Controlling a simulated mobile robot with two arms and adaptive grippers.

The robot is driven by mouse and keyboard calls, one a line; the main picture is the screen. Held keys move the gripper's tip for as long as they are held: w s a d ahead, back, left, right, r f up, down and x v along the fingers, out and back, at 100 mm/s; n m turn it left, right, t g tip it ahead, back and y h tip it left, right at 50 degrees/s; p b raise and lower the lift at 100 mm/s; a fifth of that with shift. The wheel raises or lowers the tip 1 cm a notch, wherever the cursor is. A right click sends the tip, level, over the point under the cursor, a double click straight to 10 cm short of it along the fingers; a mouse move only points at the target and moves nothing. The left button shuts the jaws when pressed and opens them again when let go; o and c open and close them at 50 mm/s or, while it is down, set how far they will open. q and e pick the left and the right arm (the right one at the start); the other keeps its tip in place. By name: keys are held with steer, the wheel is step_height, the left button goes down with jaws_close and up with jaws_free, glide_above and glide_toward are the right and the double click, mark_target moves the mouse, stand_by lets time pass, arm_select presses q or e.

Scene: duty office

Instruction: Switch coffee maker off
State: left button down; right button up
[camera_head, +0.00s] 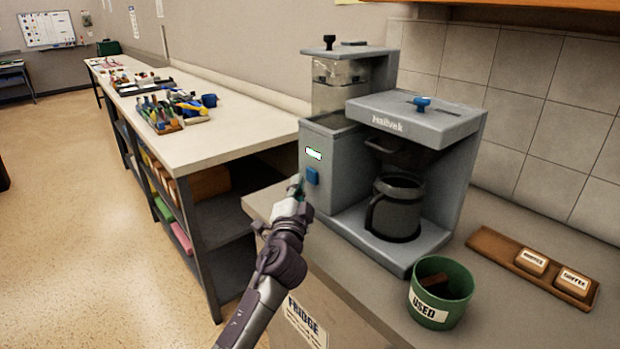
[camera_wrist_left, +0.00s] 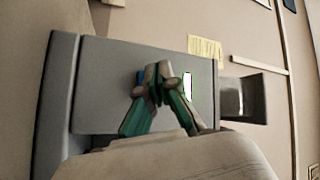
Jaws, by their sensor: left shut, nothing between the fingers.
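The grey coffee maker (camera_head: 340,170) stands on the counter with a glass carafe (camera_head: 397,210) in its bay. On its left side panel are a blue switch (camera_head: 312,176) and, above it, a small lit whitish-green indicator (camera_head: 313,153). My left gripper (camera_head: 298,184) is shut and empty, its tips close beside the blue switch. In the left wrist view the shut fingertips (camera_wrist_left: 157,78) are in front of the panel and partly hide the blue switch (camera_wrist_left: 141,77); the indicator (camera_wrist_left: 187,86) shows lit. I cannot tell whether the tips touch the switch. My right gripper is not in view.
A green cup (camera_head: 450,292) marked USED and a wooden tray (camera_head: 500,250) with two labelled blocks sit on the counter front right. A long workbench (camera_head: 240,135) with tools and shelves stands at left. The floor (camera_head: 80,190) at left is clear.

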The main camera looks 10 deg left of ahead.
arm_select(q)
steer(key=shift+w+d, duration=0.25)
steer(key=shift+w, duration=0.05)
steer(key=shift+w+d+b, duration=0.25)
steer(key=shift+w+b, duration=0.1)
steer(key=shift+b, duration=0.15)
stand_by(0.6)
steer(key=shift+s+a+p, duration=0.45)
steer(key=shift+s+a, duration=0.1)
steer(key=shift+s, duration=0.2)
steer(key=s+a+p, duration=0.1)
steer(key=s+a, duration=0.1)
steer(key=s+a+p, duration=0.1)
steer(key=s, duration=0.1)
steer(key=shift+s+a, duration=0.35)
